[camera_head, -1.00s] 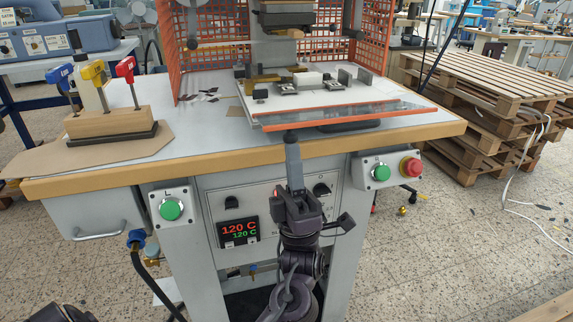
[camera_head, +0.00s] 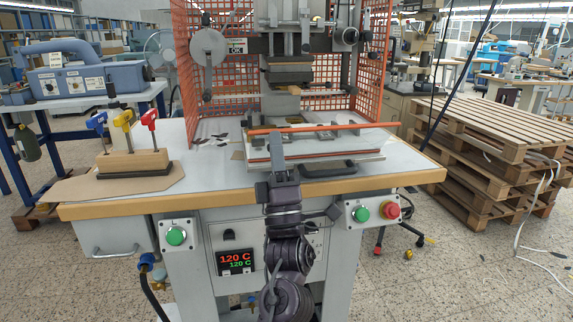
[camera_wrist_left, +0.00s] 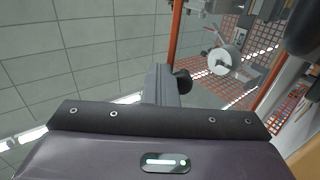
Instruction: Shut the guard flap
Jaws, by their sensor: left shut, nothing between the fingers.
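The guard flap is a clear panel with orange edge strips, in front of the press. Its orange edge (camera_head: 335,127) now stands raised above the table top, so the flap is tilted partly up. My left gripper (camera_head: 276,140) is shut and empty, pointing up at the flap's front from below, near its left part. In the left wrist view the shut fingers (camera_wrist_left: 161,84) point up beside an orange strip of the flap (camera_wrist_left: 176,38). I cannot tell whether they touch it. My right gripper is out of view.
Orange mesh guards (camera_head: 202,65) flank the press head (camera_head: 290,72). A wooden block with coloured-handled stamps (camera_head: 133,160) stands on the table at left. Green buttons (camera_head: 176,236) and a red button (camera_head: 391,210) are on the front. Pallets (camera_head: 490,140) stand at right.

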